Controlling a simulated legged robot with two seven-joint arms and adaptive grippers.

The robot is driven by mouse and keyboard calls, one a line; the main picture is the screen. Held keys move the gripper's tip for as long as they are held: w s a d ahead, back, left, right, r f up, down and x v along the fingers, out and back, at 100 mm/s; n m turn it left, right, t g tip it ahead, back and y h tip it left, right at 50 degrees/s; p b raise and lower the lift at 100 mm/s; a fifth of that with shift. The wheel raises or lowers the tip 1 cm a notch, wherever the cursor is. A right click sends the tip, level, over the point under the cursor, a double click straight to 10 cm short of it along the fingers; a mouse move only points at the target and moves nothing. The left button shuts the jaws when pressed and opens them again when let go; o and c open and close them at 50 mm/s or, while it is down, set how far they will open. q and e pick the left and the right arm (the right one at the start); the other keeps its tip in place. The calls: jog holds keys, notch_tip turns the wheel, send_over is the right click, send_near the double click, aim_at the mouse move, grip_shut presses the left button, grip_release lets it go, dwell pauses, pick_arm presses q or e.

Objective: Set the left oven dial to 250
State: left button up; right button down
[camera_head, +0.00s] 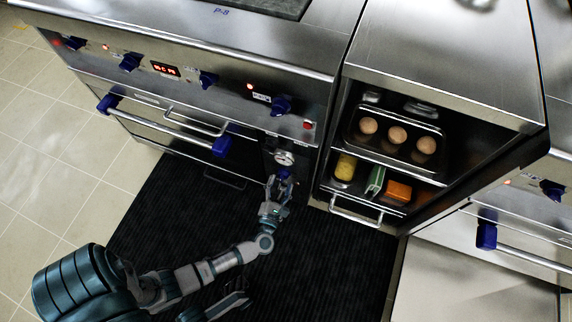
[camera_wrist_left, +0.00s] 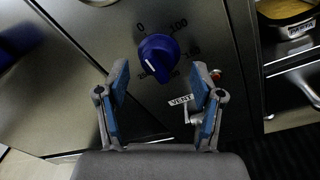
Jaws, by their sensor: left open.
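In the left wrist view a round blue dial (camera_wrist_left: 158,55) with a white pointer line sits on the steel oven panel. The line lies on its lower left side. Printed marks 0 and 100 show above it; a mark at its lower left is partly hidden and hard to read. My left gripper (camera_wrist_left: 160,95) is open, its blue-padded fingers below and to either side of the dial, apart from it and with nothing between them. In the head view my left gripper (camera_head: 280,182) is at the panel below a round gauge (camera_head: 284,158) and largely hides the dial.
An open cabinet (camera_head: 335,190) with eggs, jars and boxes stands right of the oven. The oven front (camera_head: 185,65) has more blue knobs and a protruding handle (camera_head: 165,128). A dark mat (camera_head: 190,215) covers the floor. Part of my body (camera_head: 235,303) shows at the bottom edge.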

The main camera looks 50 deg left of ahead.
pick_arm(q)
jog(key=shift+w+a+f, duration=0.1)
jog(key=shift+w+a, duration=0.25)
jog(key=shift+w, duration=0.05)
jog(key=shift+w+a, duration=0.25)
jog(key=shift+w, duration=0.1)
jog(key=c, duration=1.1)
jog(key=shift+c, duration=0.2)
